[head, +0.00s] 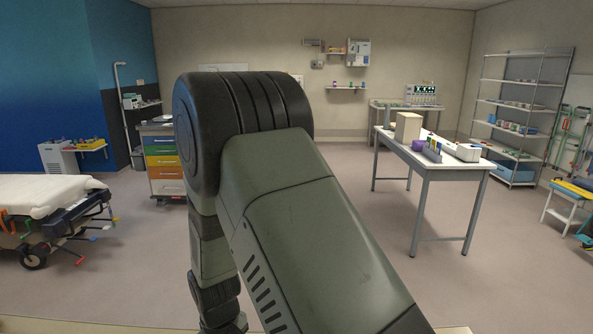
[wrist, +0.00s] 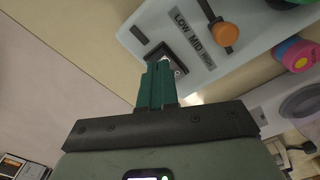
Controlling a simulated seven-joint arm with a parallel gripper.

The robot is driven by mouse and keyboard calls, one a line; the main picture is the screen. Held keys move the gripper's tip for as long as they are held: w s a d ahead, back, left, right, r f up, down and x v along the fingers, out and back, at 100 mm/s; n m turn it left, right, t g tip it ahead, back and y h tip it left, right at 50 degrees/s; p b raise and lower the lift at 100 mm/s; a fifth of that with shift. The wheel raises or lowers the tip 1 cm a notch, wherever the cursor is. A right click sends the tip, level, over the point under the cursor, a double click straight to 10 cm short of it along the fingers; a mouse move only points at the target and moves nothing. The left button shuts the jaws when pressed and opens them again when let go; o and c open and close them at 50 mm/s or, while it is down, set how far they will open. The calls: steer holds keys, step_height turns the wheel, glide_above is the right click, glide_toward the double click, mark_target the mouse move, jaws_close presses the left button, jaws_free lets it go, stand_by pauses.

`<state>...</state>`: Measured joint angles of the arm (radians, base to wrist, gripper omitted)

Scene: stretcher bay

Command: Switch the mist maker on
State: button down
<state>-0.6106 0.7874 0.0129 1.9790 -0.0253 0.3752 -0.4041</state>
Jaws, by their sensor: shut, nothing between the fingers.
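The mist maker appears to be the pale grey panel (wrist: 165,18) marked LOW MID HIGH in the wrist view. An orange knob (wrist: 226,34) sits at a dark slot beside the lettering. A dark square switch (wrist: 184,54) is lower on the panel. My gripper (wrist: 161,66) has its green fingers shut and empty. The fingertips are at the dark switch and cover part of it; I cannot tell whether they touch it. The switch's position cannot be read. In the head view my arm covers the middle, and my gripper and the panel cannot be made out.
A green part (wrist: 283,3) is at the top edge of the wrist view. A pink, purple and yellow round object (wrist: 297,55) is to the right. In the head view, a white table (head: 455,163) stands right and a stretcher (head: 50,192) left, with open floor between.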

steer(key=shift+f, duration=0.8)
stand_by(0.4)
steer(key=shift+r, duration=3.5)
steer(key=s+d+r+m+t, duration=0.1)
steer(key=d+r+m+t, duration=0.15)
steer(key=d+r, duration=0.65)
steer(key=s+d+r+m+t, duration=0.1)
steer(key=d+r+m, duration=0.35)
steer(key=r, duration=0.85)
steer(key=s+d+r+m+t, duration=0.2)
steer(key=s+d+r+m, duration=0.2)
steer(key=s+d+r, duration=0.4)
steer(key=s+d, duration=0.3)
steer(key=s, duration=0.2)
steer(key=shift+s+d+m, duration=0.3)
